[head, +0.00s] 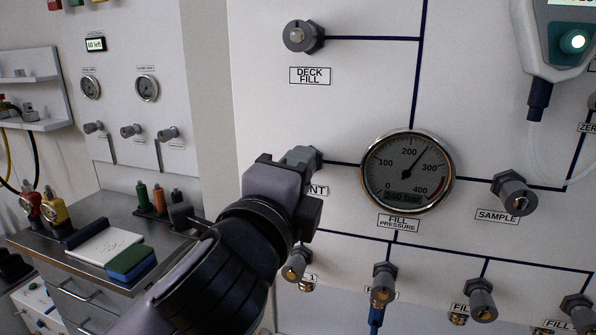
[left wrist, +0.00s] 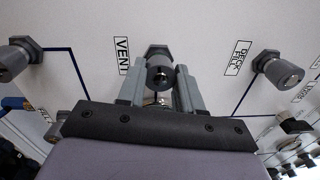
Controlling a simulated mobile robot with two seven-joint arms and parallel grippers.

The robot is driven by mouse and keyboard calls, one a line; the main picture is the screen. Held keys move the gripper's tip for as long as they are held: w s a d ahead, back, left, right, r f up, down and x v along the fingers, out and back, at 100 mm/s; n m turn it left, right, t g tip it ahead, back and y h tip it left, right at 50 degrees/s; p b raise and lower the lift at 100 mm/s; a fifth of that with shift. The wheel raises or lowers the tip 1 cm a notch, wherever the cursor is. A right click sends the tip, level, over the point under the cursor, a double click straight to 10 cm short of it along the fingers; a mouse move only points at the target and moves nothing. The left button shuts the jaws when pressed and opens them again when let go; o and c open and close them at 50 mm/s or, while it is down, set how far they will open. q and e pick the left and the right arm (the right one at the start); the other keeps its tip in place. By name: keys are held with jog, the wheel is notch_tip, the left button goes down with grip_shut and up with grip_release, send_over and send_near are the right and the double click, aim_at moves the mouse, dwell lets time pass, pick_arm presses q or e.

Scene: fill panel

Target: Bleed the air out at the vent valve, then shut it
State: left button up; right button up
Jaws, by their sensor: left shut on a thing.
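The vent valve is a grey knob on a hex base, on the white panel left of the fill pressure gauge. In the head view my left gripper (head: 298,163) mostly covers it and its VENT label (head: 318,190). In the left wrist view the vent valve knob (left wrist: 160,72) sits between the two fingers of my left gripper (left wrist: 160,88), which is shut on it. The fill pressure gauge (head: 408,168) has its needle between 200 and 300, and its display reads 240 bar. My right gripper is not in view.
The deck fill valve (head: 303,37) is above, and the sample valve (head: 514,194) is right of the gauge. Several fill valves, one here (head: 383,283), line the lower panel. A handheld device (head: 565,40) hangs at upper right. A metal bench (head: 70,262) with loose items stands left.

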pick_arm(q)
jog(key=shift+f+n+y+p, duration=0.15)
jog(key=shift+n+p, duration=0.25)
jog(key=shift+n, duration=1.5)
jog(key=shift+n+y+p, duration=0.25)
jog(key=shift+n+p, duration=0.15)
jog(key=shift+n, duration=1.5)
jog(key=o, duration=1)
jog(key=shift+b+v, duration=0.5)
jog(key=shift+v, duration=3.15)
